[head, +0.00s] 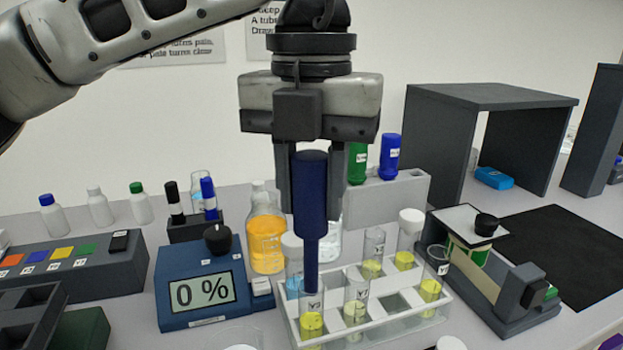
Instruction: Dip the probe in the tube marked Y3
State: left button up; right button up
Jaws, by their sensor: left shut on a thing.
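The dark blue probe (311,195) hangs upright in my left gripper (318,190), which is shut on its thick upper part. Its thin lower end is at the mouth of the front-left tube (311,322) in the white rack (383,333). I cannot tell whether the tip is inside the mouth or just in front of or above it. My right gripper is not in view.
A blue meter (205,290) reading 0 % stands left of the rack. An orange-filled bottle (265,245) stands behind the rack's left end. A clamp-like device (490,270) and a black mat (565,250) lie right. A grey shelter (490,97) stands behind.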

aim_at(311, 226)
pick_arm(q)
notch_tip(311, 226, down, 2)
jog(key=shift+f+b, duration=0.1)
jog(key=shift+b, duration=0.45)
notch_tip(311, 226, down, 2)
jog(key=shift+f+b, duration=0.1)
jog(key=shift+b, duration=0.8)
jog(key=shift+f+b, duration=1.05)
jog(key=shift+f, duration=0.3)
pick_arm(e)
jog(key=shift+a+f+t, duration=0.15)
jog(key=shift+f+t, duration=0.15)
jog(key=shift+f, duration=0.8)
pick_arm(q)
jog(key=shift+r, duration=0.15)
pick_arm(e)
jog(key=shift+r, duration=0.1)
